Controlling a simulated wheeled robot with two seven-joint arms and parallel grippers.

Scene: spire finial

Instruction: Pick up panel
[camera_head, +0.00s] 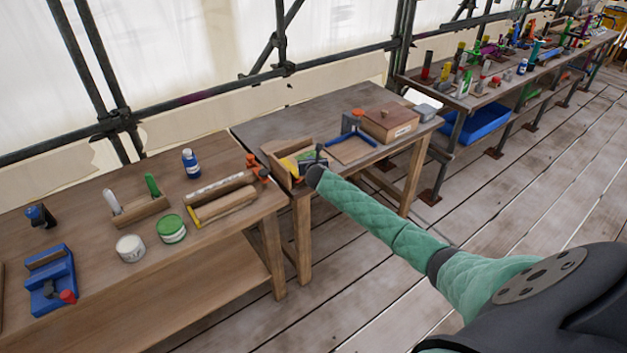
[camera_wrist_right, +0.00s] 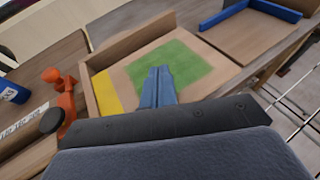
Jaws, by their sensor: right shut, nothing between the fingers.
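My right gripper (camera_head: 312,163) reaches over the near end of the middle bench. In the right wrist view its two blue-grey fingers (camera_wrist_right: 158,78) are together with nothing between them. They are over a wooden tray (camera_wrist_right: 153,29) with raised sides, a green area (camera_wrist_right: 190,62) and a yellow strip (camera_wrist_right: 105,91). Whether the fingertips touch the tray's floor I cannot tell. A flat wooden board (camera_wrist_right: 245,42) lies beside the tray within a blue angled fence (camera_wrist_right: 226,15); the board also shows in the head view (camera_head: 352,151). Which piece is the panel is unclear. My left gripper is out of view.
An orange clamp (camera_wrist_right: 66,100) stands left of the tray. A closed wooden box (camera_head: 390,122) sits behind the board. The left bench (camera_head: 95,200) holds cans, a bottle and a blue vise-like tool (camera_head: 52,280). Scaffold poles run behind the benches.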

